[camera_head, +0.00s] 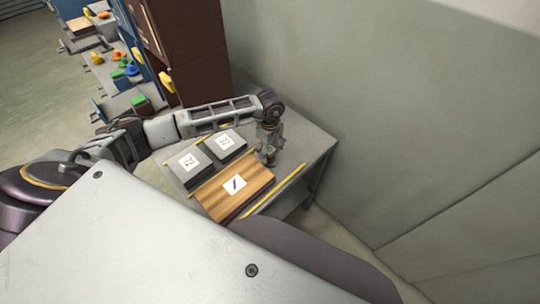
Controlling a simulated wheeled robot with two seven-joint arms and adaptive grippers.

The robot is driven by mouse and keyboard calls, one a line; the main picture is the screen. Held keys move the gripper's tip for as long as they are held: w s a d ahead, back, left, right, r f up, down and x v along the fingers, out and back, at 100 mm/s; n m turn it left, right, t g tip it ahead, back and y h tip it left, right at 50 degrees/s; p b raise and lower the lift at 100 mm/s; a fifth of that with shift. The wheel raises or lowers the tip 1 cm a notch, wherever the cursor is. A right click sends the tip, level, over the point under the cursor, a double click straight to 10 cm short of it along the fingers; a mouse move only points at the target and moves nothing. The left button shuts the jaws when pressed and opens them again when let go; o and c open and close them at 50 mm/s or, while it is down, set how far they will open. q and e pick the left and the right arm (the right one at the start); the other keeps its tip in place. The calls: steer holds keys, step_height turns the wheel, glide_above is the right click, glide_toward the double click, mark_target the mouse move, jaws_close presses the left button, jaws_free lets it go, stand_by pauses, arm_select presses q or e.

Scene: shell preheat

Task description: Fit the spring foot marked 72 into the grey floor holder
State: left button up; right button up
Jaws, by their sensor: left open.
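Two dark grey blocks lie side by side on a grey table. The left block (176,169) has a white label that seems to read 72. The label on the right block (237,152) is too small to read surely. Whether either block is the spring foot, I cannot tell. My left gripper (268,157) points down over the table, right of the blocks, open with nothing seen in it. I cannot make out a grey floor holder. My right gripper is out of view.
A wooden board (258,181) with a white label lies in front of the blocks. Yellow strips (278,186) run along the table (309,146). A grey wall (400,130) stands to the right. A brown cabinet (195,50) and shelves with coloured parts (120,68) stand behind.

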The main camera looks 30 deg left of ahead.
arm_select(q)
steer(key=shift+f, duration=0.35)
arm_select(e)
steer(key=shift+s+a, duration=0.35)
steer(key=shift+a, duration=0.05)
arm_select(q)
steer(key=shift+c, duration=0.2)
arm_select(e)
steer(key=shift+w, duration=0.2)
arm_select(q)
steer(key=shift+c, duration=1.1)
steer(key=c, duration=1.2)
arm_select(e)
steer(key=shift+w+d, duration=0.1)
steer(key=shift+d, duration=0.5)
arm_select(q)
steer(key=shift+r, duration=0.1)
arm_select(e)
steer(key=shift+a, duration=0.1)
